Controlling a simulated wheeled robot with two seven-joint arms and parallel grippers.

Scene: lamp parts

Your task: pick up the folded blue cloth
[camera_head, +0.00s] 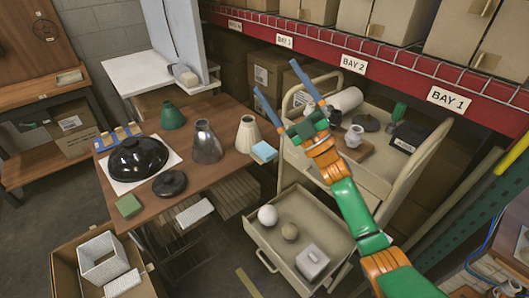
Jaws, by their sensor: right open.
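The folded blue cloth (264,151) is a small light-blue pad lying at the right corner of the brown table, just in front of a cream cone-shaped shade (247,134). My right gripper (277,78) comes in from the lower right, over the cart. Its two blue fingers are spread wide and empty. In the picture the fingers are above and to the right of the cloth, apart from it. How high they are above the table is hard to tell. My left gripper is not in view.
The brown table (222,172) also holds a metal shade (206,143), a green shade (172,116), a black dome (137,158) and a green pad (128,205). A beige cart (290,190) with loaded shelves stands close to the table's right. Red racking (392,62) with boxes runs behind.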

